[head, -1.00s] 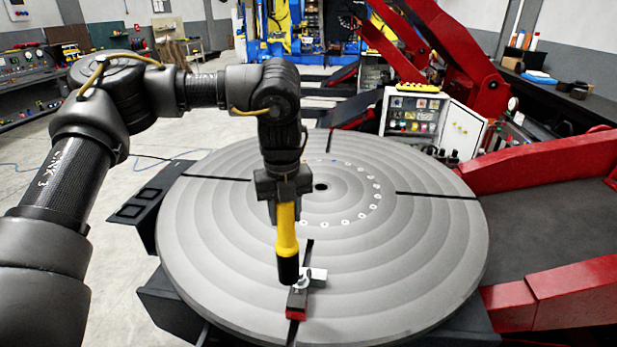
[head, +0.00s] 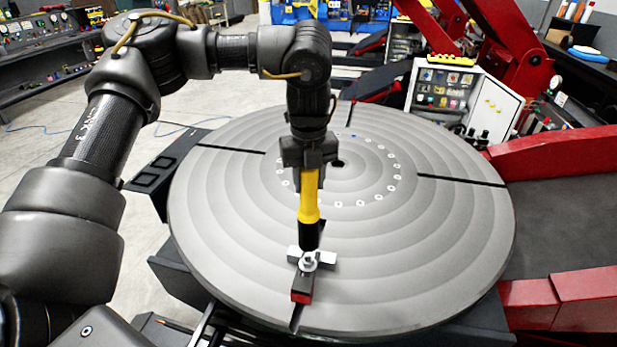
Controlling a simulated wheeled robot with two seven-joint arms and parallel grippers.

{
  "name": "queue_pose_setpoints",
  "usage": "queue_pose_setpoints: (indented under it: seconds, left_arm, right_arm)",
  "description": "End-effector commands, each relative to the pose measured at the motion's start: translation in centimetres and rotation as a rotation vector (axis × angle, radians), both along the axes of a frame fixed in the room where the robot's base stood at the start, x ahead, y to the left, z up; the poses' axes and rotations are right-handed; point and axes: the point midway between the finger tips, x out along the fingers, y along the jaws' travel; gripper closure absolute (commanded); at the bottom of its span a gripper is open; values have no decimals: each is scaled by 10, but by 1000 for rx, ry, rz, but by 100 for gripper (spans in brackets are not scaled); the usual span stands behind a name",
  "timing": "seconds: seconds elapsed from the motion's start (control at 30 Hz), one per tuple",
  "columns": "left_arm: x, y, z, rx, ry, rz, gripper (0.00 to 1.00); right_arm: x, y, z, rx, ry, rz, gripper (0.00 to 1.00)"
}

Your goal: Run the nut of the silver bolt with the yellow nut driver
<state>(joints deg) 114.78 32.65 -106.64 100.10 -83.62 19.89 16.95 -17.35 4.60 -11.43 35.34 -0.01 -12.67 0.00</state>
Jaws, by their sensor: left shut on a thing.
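My left gripper (head: 310,164) is shut on the yellow nut driver (head: 309,205) and holds it upright, its black socket end (head: 309,236) down. The silver bolt with its nut (head: 307,262) stands on a small clamp with silver side arms (head: 326,259) and a red-ended dark block (head: 302,290). The clamp sits at a slot near the front of the round grey table. The socket end is just behind and above the nut in the picture; the nut shows in full. Whether they touch I cannot tell. My right gripper is not in view.
The round grooved positioner table (head: 440,250) has radial slots and a ring of small holes, and its top is otherwise clear. A red frame (head: 560,160) stands at the right. A white control cabinet (head: 490,105) stands behind the table.

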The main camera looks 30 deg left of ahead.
Motion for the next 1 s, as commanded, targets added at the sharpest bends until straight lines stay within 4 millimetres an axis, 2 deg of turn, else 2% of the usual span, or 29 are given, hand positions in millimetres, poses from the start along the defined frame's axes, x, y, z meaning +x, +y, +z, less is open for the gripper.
queue_pose_setpoints:
  seconds: [0.1,0.17,0.4,0.57,1.0]
  left_arm:
    - [0,0,-11,-1,-1,1,90]
    - [0,0,-16,-1,-1,1,90]
    - [0,0,-35,-1,-2,1,90]
    - [0,0,-37,-1,-2,1,90]
    - [0,0,-37,-1,-2,1,90]
  right_arm:
    - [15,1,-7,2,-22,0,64]
    - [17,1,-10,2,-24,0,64]
    - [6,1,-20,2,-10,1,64]
    - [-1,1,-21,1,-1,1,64]
    - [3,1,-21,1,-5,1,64]
